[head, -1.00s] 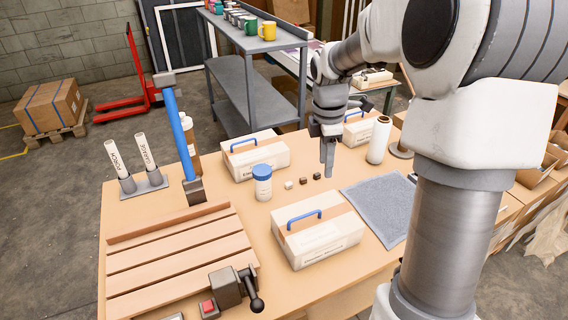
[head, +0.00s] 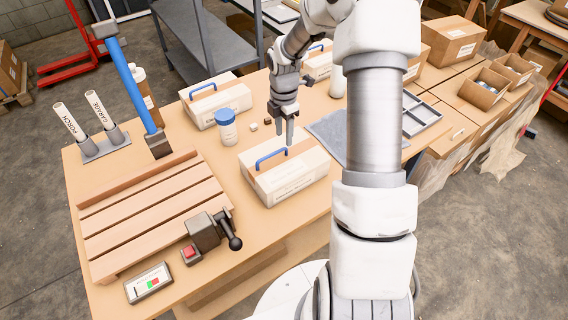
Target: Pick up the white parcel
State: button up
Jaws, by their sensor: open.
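Three white boxes with tan bands and blue handles stand on the wooden bench; I cannot tell which one the task calls the white parcel. The nearest white box (head: 290,182) is at the middle front, its blue handle (head: 270,157) on top. A second white box (head: 208,113) stands further back left. A third white box (head: 318,66) is at the back, partly hidden by my arm. My gripper (head: 285,139) is open and empty, pointing down. Its fingertips appear at the back of the nearest box, close to the handle; whether they touch is unclear.
A blue-lidded jar (head: 227,130) stands left of my gripper, with small blocks (head: 260,124) beside it. A grey mat (head: 328,135) lies to the right. A slatted wooden board (head: 150,215) and a clamp (head: 208,232) fill the front left.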

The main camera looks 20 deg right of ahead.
aim_at(284, 148)
jog(key=shift+s+a+f+p, duration=0.15)
jog(key=shift+f+p, duration=0.1)
jog(key=shift+f, duration=1.3)
jog(key=shift+s+f+p, duration=0.15)
jog(key=shift+f+p, duration=0.1)
jog(key=shift+f, duration=1.25)
grip_shut()
jog(key=shift+w+r, duration=0.1)
